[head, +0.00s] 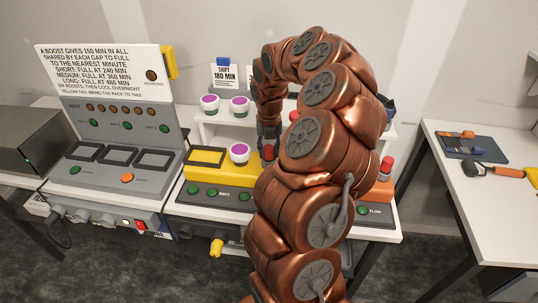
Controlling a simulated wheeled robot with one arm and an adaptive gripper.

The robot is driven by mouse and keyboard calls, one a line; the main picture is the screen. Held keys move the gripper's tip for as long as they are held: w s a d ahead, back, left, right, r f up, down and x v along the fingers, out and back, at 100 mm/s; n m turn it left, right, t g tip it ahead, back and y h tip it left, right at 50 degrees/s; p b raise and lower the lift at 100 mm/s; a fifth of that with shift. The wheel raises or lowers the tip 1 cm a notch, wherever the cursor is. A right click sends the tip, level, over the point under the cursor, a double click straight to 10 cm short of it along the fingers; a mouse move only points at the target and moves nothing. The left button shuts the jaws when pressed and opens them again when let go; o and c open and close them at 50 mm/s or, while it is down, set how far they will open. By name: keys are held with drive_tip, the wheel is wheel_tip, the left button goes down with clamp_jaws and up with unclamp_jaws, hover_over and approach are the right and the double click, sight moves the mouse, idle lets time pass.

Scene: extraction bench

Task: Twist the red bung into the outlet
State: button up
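My copper-coloured arm covers the middle of the view. Another red capped piece (387,165) stands on the orange unit (382,193) right of my arm. A bit of red (293,116) also shows at the shelf beside my arm. I cannot make out the outlet; my arm hides much of the bench.
The yellow unit (218,174) has green buttons and a purple-topped pot (239,153). Two similar pots (210,103) stand on the white shelf (215,118). A grey console (125,150) with a sign stands left. A right-hand table (480,205) holds a dark tray (465,146) and an orange-black tool (514,171).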

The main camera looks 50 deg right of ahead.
sight(269, 147)
clamp_jaws()
drive_tip(key=shift+f+m+b, duration=0.25)
drive_tip(key=shift+m+b, duration=0.35)
drive_tip(key=shift+b, duration=0.15)
drive_tip(key=shift+m+b, duration=0.9)
drive_tip(key=shift+m, duration=0.2)
drive_tip(key=shift+o, duration=1)
unclamp_jaws()
drive_tip(key=shift+r, duration=0.2)
drive_tip(key=o, duration=0.5)
drive_tip(key=shift+c, duration=0.2)
drive_tip(key=shift+r, duration=0.15)
wheel_tip(269, 147, up, 11)
drive_tip(key=shift+f, duration=0.1)
drive_tip(key=shift+r, duration=0.5)
